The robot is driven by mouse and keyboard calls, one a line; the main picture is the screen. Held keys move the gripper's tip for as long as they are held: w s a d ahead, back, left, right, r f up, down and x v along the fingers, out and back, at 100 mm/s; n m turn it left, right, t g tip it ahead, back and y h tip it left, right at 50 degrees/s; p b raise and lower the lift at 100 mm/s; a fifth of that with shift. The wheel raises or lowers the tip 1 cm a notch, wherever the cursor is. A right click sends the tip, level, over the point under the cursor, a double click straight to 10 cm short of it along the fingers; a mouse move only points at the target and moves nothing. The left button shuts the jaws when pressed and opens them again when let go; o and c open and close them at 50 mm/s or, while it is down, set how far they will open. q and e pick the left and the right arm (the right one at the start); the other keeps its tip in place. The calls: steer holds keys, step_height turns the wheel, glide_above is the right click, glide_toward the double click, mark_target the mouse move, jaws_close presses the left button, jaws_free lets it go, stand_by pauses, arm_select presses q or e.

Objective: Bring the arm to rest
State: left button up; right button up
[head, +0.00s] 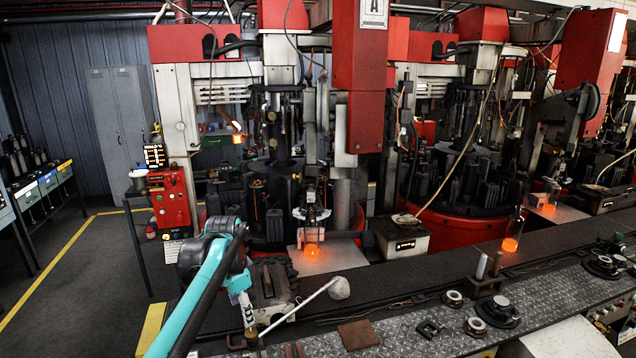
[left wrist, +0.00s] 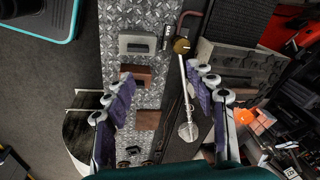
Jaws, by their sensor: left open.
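My left arm (head: 198,285), teal and dark, comes in from the lower left in the head view. Its gripper (head: 246,318) points down over the left end of the metal bench and is partly hidden by the arm. In the left wrist view the gripper (left wrist: 160,80) has its two purple-padded fingers wide apart. Nothing is held between them. A long-handled swab (head: 300,308) with a pale round head lies below, and it also shows in the left wrist view (left wrist: 186,95), close to the right-hand finger. My right gripper is not in view.
The diamond-plate bench (head: 405,322) carries a brown block (head: 358,335) and several round metal parts (head: 475,326). A glowing orange piece (head: 312,249) sits on a plate before the red moulding machine (head: 206,90). Floor on the left (head: 75,310) is open beyond a yellow line.

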arm_select(q)
steer(key=s+d+f+n+t+b, duration=0.1)
steer(key=s+n+b, duration=0.15)
steer(key=s, duration=0.55)
steer(key=s+f+n+t+b, duration=0.1)
steer(key=s+f+n+t, duration=0.15)
steer(key=s, duration=0.65)
steer(key=s+f+n+t+b, duration=0.1)
steer(key=s+f+n, duration=0.4)
steer(key=s+f, duration=0.4)
steer(key=shift+s+d+b, duration=0.3)
steer(key=shift+s+d, duration=0.15)
steer(key=shift+s, duration=0.55)
steer(key=shift+t, duration=0.25)
